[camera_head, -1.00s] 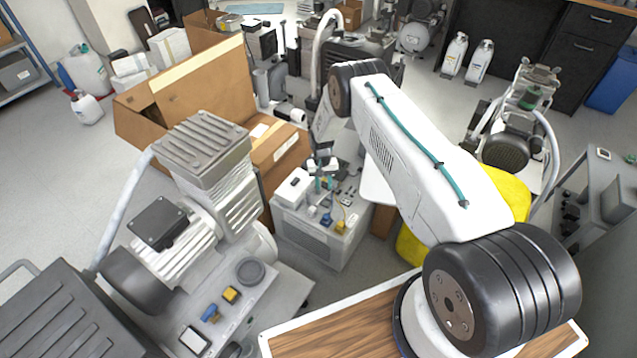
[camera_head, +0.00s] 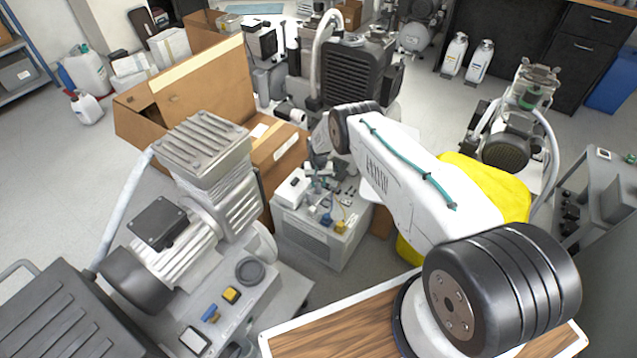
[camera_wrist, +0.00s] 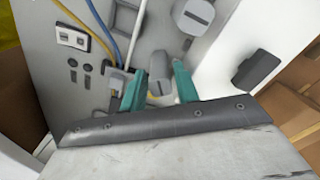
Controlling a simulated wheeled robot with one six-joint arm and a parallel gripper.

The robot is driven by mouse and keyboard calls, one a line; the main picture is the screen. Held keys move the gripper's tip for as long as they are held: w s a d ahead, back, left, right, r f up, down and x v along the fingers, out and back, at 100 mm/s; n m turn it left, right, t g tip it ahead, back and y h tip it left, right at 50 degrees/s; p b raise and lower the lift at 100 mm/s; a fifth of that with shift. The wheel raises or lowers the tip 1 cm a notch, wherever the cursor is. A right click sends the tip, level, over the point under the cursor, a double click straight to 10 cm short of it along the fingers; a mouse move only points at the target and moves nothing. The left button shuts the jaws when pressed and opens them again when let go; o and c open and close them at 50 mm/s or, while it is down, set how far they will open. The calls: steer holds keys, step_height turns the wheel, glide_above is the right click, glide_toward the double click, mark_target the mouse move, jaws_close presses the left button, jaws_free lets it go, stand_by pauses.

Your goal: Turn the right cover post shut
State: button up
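A grey box-shaped unit (camera_head: 310,240) stands beyond the wooden board in the head view. My gripper (camera_head: 320,172) is low over its top panel, where the posts are too small to make out. In the wrist view, my gripper's two teal fingers (camera_wrist: 159,82) are apart, one on each side of a grey slotted post (camera_wrist: 160,89). I cannot tell if either finger touches it. A second grey slotted post (camera_wrist: 194,14) is at the top of that view, clear of the fingers. I cannot tell for certain which one is the right cover post.
A white cover with a black handle (camera_wrist: 257,70) lies right of the fingers in the wrist view. Blue and yellow cables (camera_wrist: 104,28) run past on the left, near a switch (camera_wrist: 72,39). A large compressor (camera_head: 180,240) and an open cardboard box (camera_head: 200,90) crowd the unit's left.

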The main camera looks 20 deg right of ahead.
jaws_close()
steer(key=n, duration=0.5)
steer(key=shift+n, duration=0.3)
steer(key=n, duration=0.5)
steer(key=shift+d, duration=0.1)
steer(key=shift+n, duration=0.3)
stand_by(0.4)
jaws_free()
